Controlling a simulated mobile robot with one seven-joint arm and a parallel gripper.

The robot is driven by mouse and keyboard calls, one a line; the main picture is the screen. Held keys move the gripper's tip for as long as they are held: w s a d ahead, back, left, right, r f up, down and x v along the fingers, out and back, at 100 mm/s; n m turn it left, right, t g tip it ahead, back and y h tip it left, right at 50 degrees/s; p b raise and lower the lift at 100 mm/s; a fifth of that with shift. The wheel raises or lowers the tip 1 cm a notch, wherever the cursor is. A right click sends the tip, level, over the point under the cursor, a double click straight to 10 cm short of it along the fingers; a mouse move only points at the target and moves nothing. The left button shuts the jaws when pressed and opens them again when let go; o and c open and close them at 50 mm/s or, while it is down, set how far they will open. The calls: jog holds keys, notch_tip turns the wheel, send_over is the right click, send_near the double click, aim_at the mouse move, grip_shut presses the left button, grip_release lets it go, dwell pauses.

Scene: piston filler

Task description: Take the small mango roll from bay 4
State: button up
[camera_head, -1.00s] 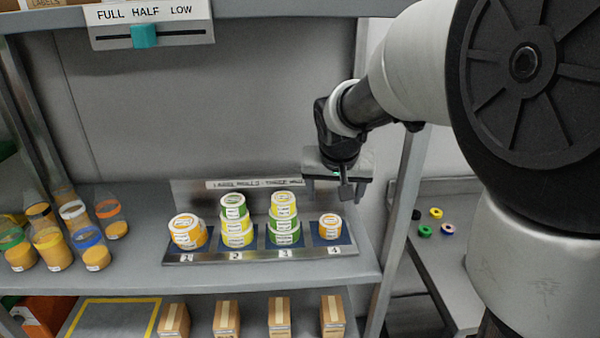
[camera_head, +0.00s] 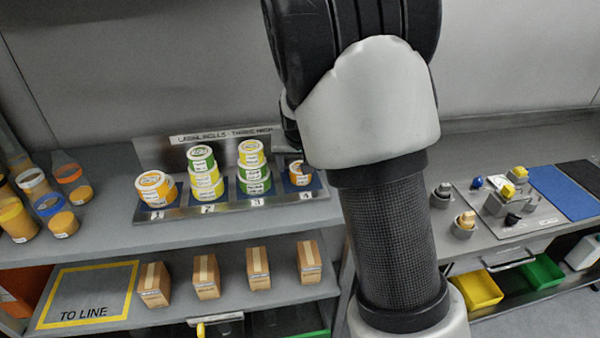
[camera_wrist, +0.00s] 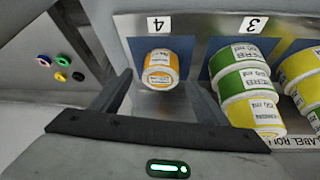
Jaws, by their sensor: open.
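The small mango roll (camera_wrist: 160,68), orange and white, stands alone on the blue pad of bay 4 (camera_wrist: 158,23).
Bay 3 (camera_head: 254,168) holds a green and yellow stack close beside bay 4. Bay 2 (camera_head: 205,173) holds another stack, and bay 1 has one larger orange roll (camera_head: 156,188). Filled jars (camera_head: 62,216) stand at the left. Small boxes (camera_head: 258,268) line the lower shelf.

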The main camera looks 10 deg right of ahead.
jog(key=shift+x, duration=1.45)
jog(key=c, duration=1.2)
